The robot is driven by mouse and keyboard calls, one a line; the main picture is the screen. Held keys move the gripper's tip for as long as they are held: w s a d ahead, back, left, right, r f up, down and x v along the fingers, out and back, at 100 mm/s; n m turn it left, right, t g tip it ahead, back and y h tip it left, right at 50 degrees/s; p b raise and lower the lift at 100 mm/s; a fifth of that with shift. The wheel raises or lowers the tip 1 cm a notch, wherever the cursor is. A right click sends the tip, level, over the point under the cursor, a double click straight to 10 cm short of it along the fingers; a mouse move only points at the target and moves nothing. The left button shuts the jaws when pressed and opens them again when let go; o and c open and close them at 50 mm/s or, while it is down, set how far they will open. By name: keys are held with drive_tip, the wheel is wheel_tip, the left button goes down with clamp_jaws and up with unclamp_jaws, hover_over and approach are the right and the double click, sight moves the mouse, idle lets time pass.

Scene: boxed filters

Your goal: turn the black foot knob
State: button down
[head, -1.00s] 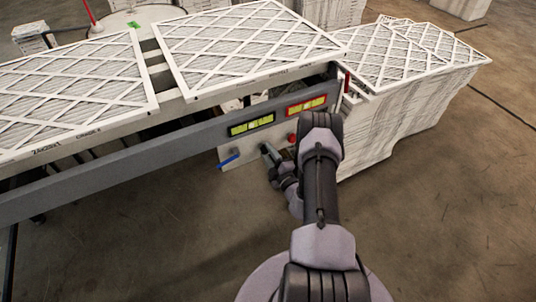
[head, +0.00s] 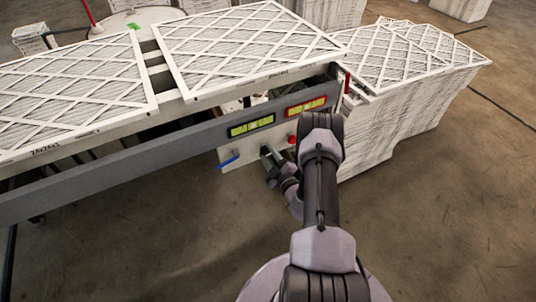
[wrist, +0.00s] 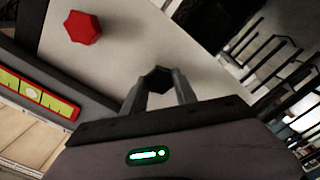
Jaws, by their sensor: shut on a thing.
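The black foot knob (wrist: 157,77) is a small dark faceted knob on the pale panel (head: 236,151) at the end of the conveyor. In the wrist view it sits between the two fingertips of my gripper (wrist: 158,88), which is shut on it. In the head view my gripper (head: 266,153) reaches the panel's lower part, and the knob is hidden there or too small to make out.
A red knob (wrist: 83,27) sits beside on the same panel; it also shows in the head view (head: 292,139). A blue lever (head: 228,161) is to the left. Two yellow level gauges, one green-framed (head: 251,126), one red-framed (head: 306,106), are above. Stacked filters (head: 405,115) stand right.

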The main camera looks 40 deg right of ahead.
drive_tip(key=c, duration=1)
unclamp_jaws()
drive_tip(key=shift+o, duration=0.2)
drive_tip(key=shift+s, duration=0.1)
drive_tip(key=p+v, duration=0.5)
drive_tip(key=v, duration=1.2)
drive_tip(key=shift+s, duration=0.15)
